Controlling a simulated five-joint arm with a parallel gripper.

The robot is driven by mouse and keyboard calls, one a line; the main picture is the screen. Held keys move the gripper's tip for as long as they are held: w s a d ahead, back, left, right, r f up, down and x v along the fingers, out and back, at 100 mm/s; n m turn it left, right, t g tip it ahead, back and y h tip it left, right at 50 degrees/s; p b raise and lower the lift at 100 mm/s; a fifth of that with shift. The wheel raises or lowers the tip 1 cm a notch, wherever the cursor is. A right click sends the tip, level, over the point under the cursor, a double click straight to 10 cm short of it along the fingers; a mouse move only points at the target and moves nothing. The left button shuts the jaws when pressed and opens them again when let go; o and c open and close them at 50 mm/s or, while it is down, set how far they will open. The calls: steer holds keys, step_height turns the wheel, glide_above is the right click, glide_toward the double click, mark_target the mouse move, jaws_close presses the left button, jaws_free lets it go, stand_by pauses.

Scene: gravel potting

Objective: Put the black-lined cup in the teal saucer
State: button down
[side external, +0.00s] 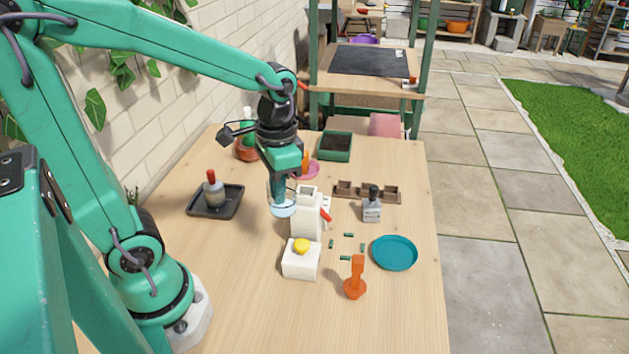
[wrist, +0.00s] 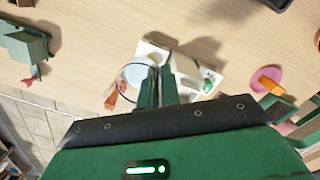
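The cup (side external: 283,209) is clear, with a pale blue bottom, and is beside the white dispenser. In the wrist view the cup (wrist: 137,72) shows as a pale disc ringed by a thin dark line. My gripper (side external: 278,198) points down at the cup. In the wrist view my gripper's fingers (wrist: 160,78) are close together at the cup's edge and look shut on its wall. I cannot tell whether the cup touches the table. The teal saucer (side external: 394,253) lies flat and empty at the front right of the table.
The white dispenser (side external: 305,215) with a red lever stands right of the cup. A white block with a yellow knob (side external: 301,247), an orange tool (side external: 355,278), small green pieces and a grey bottle (side external: 371,207) lie around the way to the saucer.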

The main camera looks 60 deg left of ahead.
steer(key=w+d+n, duration=0.2)
steer(key=w+d, duration=0.4)
steer(key=d, duration=0.3)
steer(key=w+d+n, duration=0.1)
steer(key=w+d, duration=0.5)
steer(key=d, duration=0.4)
glide_above(386, 249)
step_height(386, 249, down, 12)
steer(key=shift+f, duration=0.1)
steer(key=shift+f, duration=0.1)
steer(key=shift+f, duration=1.95)
